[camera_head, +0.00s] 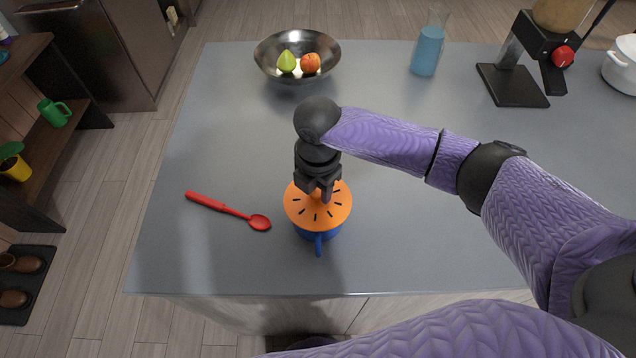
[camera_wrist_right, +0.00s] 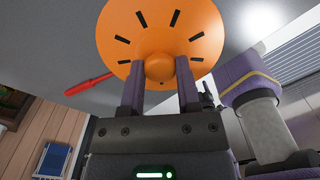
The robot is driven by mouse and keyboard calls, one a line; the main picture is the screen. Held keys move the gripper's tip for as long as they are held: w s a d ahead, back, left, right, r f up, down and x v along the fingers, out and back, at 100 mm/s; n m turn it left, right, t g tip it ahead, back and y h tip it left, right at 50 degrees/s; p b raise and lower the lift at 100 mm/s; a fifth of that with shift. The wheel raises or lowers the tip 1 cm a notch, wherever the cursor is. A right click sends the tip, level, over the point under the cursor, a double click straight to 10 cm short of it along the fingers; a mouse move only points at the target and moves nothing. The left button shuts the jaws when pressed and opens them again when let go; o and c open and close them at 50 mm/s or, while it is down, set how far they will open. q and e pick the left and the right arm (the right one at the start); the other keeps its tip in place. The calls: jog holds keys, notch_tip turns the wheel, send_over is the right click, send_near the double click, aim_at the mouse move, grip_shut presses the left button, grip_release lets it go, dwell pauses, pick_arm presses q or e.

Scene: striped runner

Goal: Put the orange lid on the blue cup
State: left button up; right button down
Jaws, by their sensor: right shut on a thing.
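The orange lid (camera_head: 336,211) is a round disc with dark slots and a knob in its middle. My right gripper (camera_head: 320,192) is shut on this knob from above. In the right wrist view the fingers (camera_wrist_right: 160,80) clasp the knob, and the lid (camera_wrist_right: 200,45) fills the upper middle. The blue cup (camera_head: 319,236) stands on the grey counter under the lid, its handle towards the counter's front edge. The lid hides the cup's rim, so I cannot tell whether it rests on the rim or hangs just above it. My left gripper is not in view.
A red spoon (camera_head: 228,209) lies left of the cup. A metal bowl (camera_head: 268,57) with a pear and a red-orange fruit stands at the back. A blue-filled bottle (camera_head: 427,50), a blender (camera_head: 513,86) and a white pot (camera_head: 622,66) stand further right. The counter's middle left is clear.

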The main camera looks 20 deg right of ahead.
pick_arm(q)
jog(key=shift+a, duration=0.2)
pick_arm(e)
jog(key=shift+f, duration=0.1)
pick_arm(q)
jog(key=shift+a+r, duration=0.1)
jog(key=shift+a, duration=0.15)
pick_arm(e)
jog(key=shift+f, duration=0.2)
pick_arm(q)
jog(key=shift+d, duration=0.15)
pick_arm(e)
jog(key=c, duration=0.6)
grip_release()
jog(key=o, duration=0.4)
jog(key=shift+c, duration=0.2)
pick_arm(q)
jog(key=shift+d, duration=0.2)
pick_arm(e)
jog(key=shift+o, duration=1.2)
